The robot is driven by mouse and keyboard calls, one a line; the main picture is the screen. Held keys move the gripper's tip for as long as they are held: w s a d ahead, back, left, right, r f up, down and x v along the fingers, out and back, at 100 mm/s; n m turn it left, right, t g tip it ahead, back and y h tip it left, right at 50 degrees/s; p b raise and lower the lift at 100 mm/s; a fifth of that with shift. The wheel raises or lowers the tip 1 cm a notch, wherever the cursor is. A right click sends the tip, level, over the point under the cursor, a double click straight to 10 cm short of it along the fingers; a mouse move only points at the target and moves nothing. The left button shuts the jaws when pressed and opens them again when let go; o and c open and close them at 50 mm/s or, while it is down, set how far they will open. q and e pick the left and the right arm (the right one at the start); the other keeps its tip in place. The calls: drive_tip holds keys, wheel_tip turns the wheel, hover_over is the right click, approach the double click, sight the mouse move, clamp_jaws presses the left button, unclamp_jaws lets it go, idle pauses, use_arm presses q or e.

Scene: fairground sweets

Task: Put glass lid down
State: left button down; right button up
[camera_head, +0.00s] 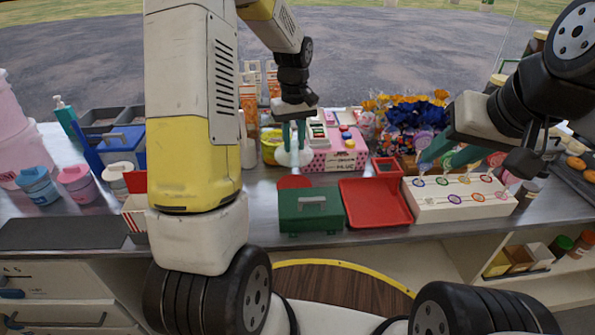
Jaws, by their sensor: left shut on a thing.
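My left gripper (294,134), with green fingers, points down near the middle of the counter. It is shut on a pale, see-through dome-like piece that looks like the glass lid (293,158). The lid hangs upright beside the pink box (344,157). A red round disc (294,182) lies on the counter just in front of and below the lid. I cannot tell how far the lid is above the counter. My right gripper (441,162) is at the right, over the back of a white box with coloured round stickers (460,206). Its fingers are apart and nothing shows between them.
A green box with a handle (310,219) and a red tray (375,207) stand at the front edge. A small red dish (387,167) is behind the tray. Blue and orange flowers (407,123) stand at the back. A dark mat (63,232) lies front left.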

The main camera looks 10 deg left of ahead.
use_arm(q)
wheel_tip(320, 180, down, 10)
drive_tip(key=shift+a+f, duration=0.1)
drive_tip(key=shift+f, duration=0.15)
drive_tip(key=shift+f, duration=0.15)
drive_tip(key=c, duration=1.2)
unclamp_jaws()
drive_tip(key=shift+o, duration=0.2)
